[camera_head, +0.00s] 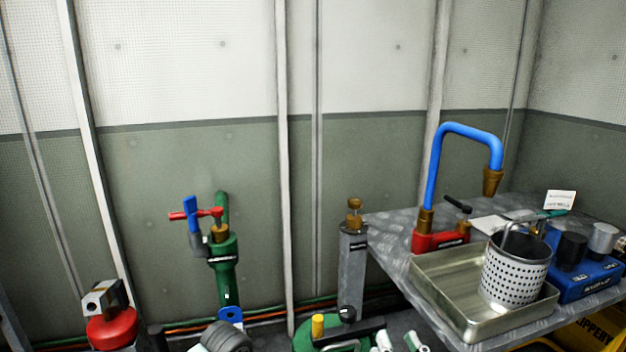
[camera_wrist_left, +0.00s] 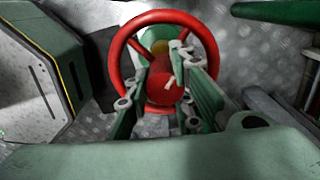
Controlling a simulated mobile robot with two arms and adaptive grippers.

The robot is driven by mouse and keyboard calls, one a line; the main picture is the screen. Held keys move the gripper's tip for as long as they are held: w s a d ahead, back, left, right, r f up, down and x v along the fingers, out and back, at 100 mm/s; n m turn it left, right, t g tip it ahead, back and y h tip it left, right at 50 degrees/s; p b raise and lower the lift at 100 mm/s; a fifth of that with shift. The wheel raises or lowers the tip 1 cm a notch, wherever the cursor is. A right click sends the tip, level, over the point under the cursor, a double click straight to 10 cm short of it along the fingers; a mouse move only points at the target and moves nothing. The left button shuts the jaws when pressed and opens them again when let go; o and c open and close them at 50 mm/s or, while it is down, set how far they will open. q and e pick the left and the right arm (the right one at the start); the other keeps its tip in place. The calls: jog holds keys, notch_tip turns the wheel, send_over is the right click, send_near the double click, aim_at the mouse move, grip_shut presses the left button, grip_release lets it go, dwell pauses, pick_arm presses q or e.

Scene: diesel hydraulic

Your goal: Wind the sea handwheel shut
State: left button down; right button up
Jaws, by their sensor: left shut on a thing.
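A red handwheel (camera_wrist_left: 127,32), taken as the sea handwheel, shows in the left wrist view, with a round rim and a red hub (camera_wrist_left: 168,88). My left gripper (camera_wrist_left: 162,70) reaches over the wheel with its green fingers on either side of the hub. It is shut on the wheel. The fingers hide much of the lower rim and the spokes, so the exact contact points cannot be told. No red wheel rim can be made out in the head view. My right gripper cannot be made out in either view.
A green pipe valve (camera_head: 222,262) with red and blue handles stands by the wall. A metal bench on the right bears a tray (camera_head: 462,314), a perforated basket (camera_head: 515,270) and a blue pipe (camera_head: 432,170). In the wrist view, a green cabinet (camera_wrist_left: 42,70) stands left of the wheel.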

pick_arm(q)
jog(key=m, duration=0.5)
jog(key=shift+w+a+f+m, duration=0.1)
jog(key=shift+a+f+m, duration=0.15)
jog(key=shift+a+m, duration=0.05)
jog(key=m, duration=0.5)
jog(key=shift+d, duration=0.1)
jog(key=c, duration=1.7)
grip_release()
jog(key=shift+d+f, duration=0.15)
jog(key=shift+o, duration=0.2)
